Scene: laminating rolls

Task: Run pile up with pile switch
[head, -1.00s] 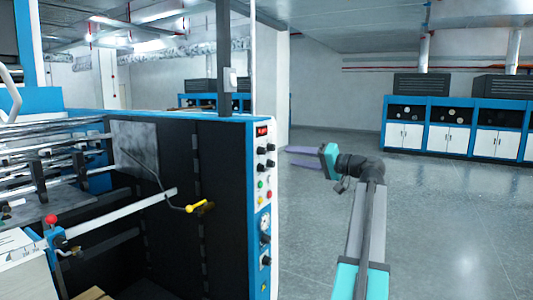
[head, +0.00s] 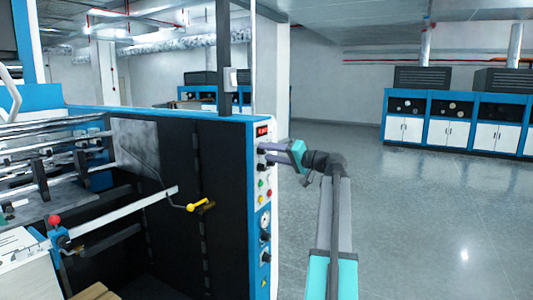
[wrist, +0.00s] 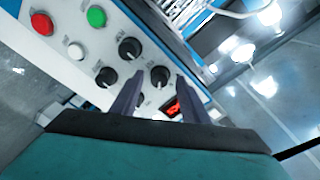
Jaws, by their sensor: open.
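The control panel (head: 264,190) is a narrow white strip on the corner of the machine, with several black knobs, coloured buttons and a red display (head: 262,131). My gripper (head: 268,153) is level with the upper knobs, its fingers pointing left at the panel and covering part of it. In the wrist view my gripper (wrist: 158,88) is open, with a black knob (wrist: 160,76) in line with the gap between its fingers. Another knob (wrist: 130,48) lies just beyond the left finger. I cannot read the labels, so which knob is the pile switch is unclear, nor whether the fingers touch anything.
A yellow-handled crank (head: 200,205) sticks out of the machine's dark side. A red ball-topped lever (head: 54,221) and a paper stack (head: 25,265) are at the lower left. Blue and white cabinets (head: 445,130) stand far back right. The floor (head: 440,220) to the right is clear.

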